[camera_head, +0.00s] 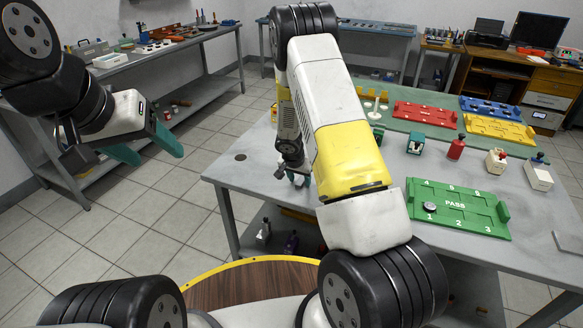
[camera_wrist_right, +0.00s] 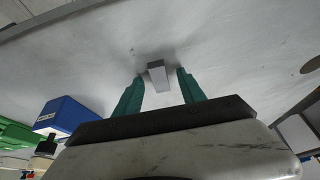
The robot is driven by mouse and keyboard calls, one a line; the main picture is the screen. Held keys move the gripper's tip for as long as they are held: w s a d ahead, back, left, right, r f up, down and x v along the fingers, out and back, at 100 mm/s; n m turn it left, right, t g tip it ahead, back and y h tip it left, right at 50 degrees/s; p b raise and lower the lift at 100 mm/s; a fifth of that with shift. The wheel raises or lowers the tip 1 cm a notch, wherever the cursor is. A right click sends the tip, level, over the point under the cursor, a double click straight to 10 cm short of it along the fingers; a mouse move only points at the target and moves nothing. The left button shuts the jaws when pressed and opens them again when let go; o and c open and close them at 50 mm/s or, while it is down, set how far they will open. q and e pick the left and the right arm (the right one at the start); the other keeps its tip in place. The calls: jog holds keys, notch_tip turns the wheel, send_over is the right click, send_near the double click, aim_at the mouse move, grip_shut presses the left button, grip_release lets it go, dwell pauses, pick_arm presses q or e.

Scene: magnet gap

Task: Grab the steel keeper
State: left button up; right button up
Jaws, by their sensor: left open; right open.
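The steel keeper appears to be the small grey block (camera_wrist_right: 158,78) on the table in the right wrist view. My right gripper (camera_wrist_right: 160,84) is open, with one teal finger on each side of the block and a visible gap to both. In the head view my right gripper (camera_head: 294,178) is low over the table's left part, partly hidden by my own arm; I cannot make out the block there. My left gripper (camera_head: 150,152) is open and empty, off the table at the left.
The grey table (camera_head: 255,190) holds a green PASS board (camera_head: 455,225) with a small round piece (camera_head: 430,207), red (camera_head: 425,115) and yellow (camera_head: 498,130) trays, and several small blocks. A blue block (camera_wrist_right: 68,115) stands left of the right gripper in the wrist view.

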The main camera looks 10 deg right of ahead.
grip_shut()
dwell(0.4)
